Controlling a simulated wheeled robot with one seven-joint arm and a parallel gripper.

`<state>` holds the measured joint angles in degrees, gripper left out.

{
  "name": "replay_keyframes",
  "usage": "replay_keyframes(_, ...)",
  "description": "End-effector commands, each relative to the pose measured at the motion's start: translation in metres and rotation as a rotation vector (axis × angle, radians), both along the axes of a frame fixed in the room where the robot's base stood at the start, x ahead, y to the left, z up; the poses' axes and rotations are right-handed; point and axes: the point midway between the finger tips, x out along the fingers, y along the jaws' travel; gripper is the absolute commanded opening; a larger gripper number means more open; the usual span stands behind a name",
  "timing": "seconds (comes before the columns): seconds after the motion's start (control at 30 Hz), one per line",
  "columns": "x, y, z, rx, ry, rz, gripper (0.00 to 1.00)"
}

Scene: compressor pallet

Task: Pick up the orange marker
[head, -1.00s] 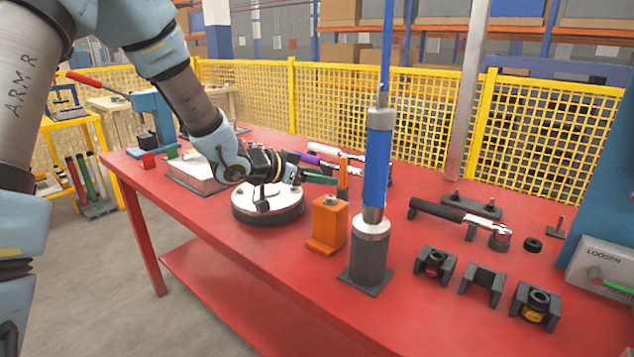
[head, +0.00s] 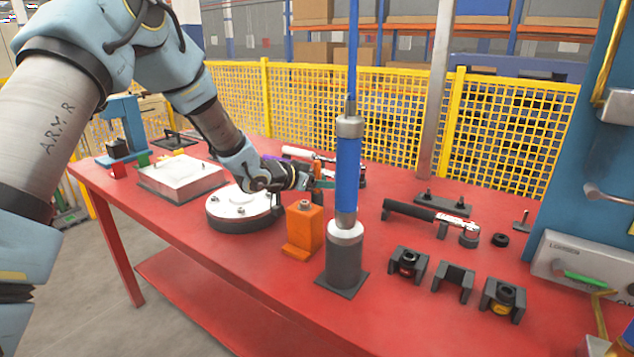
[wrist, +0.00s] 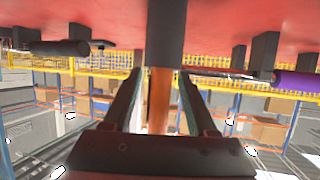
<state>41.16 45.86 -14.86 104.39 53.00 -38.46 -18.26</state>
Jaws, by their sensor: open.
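The orange marker stands upright in the wrist view (wrist: 158,105), with its end in a dark holder (wrist: 165,30) on the red table; that view is upside down. My gripper (wrist: 160,76) is open, with one finger on each side of the marker. Gaps show between the marker and both fingers. In the head view, my gripper (head: 322,183) is behind the orange block and left of the blue column. A small part of the marker (head: 317,167) shows above the fingers; the rest is hidden there.
The blue column (head: 347,180) and the orange block (head: 304,228) stand close in front of my gripper. A round metal disc (head: 235,211) lies to the left. A purple-handled tool (wrist: 297,84) lies nearby. A black-handled wrench (head: 410,211) and dark holders are to the right.

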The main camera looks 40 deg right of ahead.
Motion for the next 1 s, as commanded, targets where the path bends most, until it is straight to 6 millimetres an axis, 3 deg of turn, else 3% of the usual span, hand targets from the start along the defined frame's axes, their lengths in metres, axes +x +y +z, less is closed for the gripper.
replay_keyframes(0.2, -0.0001, -0.0004, -0.0006, 0.000, 0.000, 0.000, 0.58)
replay_keyframes(0.7, -0.0001, -0.0003, -0.0004, 0.000, 0.000, 0.000, 0.02)
replay_keyframes(1.0, -0.0001, -0.0003, -0.0003, 0.000, 0.000, 0.000, 0.00)
